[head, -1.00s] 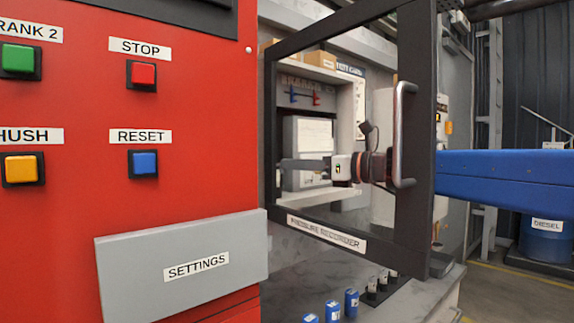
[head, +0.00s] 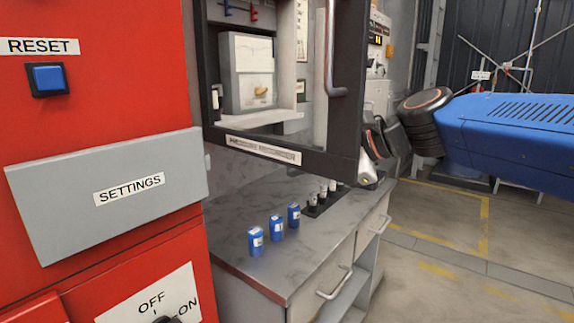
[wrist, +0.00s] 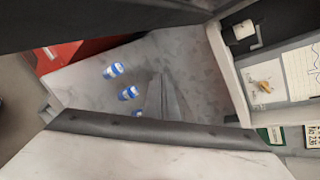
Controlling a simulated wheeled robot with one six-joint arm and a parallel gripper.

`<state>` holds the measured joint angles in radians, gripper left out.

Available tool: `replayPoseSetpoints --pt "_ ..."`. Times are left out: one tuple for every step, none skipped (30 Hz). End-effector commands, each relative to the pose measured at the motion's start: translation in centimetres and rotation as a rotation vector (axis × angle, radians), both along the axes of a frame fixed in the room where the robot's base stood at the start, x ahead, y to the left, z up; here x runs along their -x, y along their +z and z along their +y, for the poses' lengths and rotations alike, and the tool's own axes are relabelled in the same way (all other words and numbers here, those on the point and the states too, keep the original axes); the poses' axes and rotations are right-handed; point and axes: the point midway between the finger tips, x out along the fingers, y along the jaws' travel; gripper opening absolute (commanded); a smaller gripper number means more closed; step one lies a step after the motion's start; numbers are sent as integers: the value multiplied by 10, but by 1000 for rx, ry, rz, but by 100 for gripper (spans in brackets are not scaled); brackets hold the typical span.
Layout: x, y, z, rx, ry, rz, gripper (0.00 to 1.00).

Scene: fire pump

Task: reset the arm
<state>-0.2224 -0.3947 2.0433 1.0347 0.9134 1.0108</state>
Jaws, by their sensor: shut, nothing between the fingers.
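My arm (head: 510,135) comes in from the right in the head view, and its wrist end is partly hidden behind the door's frame. My gripper (wrist: 163,80) shows in the wrist view as narrow grey fingers, closed together with nothing between them. In that view the fingers appear over the grey bench top, close to the dark frame bar. The head view does not show the fingertips clearly.
The dark-framed glass door (head: 345,165) of the pressure recorder stands open close to my wrist. Several small blue cylinders (head: 276,228) stand on the bench (head: 235,245). The red panel (head: 100,110) is at left. Open floor (head: 470,255) lies at right.

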Motion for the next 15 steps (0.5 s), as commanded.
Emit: replayPoseSetpoints --pt "10 -19 -17 88 15 -54 0" --pt "15 -30 -27 145 30 -89 0" --pt "22 -46 -40 220 51 -132 0" --pt "27 -57 -50 278 68 -163 0" --pt "33 -69 -60 338 88 -194 0" --pt "41 -85 -75 418 118 -235 0" --pt "48 -98 -87 484 142 -264 0" --pt "54 -109 -99 547 169 -294 0" --pt "64 -126 -115 634 209 -329 0" --pt "71 -138 -127 701 242 -355 0" --pt "78 -149 -139 765 276 -380 0" --pt "88 -164 -156 850 324 -408 0" --pt "95 -175 -168 911 361 -427 0" --pt "101 -185 -179 968 399 -444 0" --pt "110 -196 -192 1038 447 -463 0"
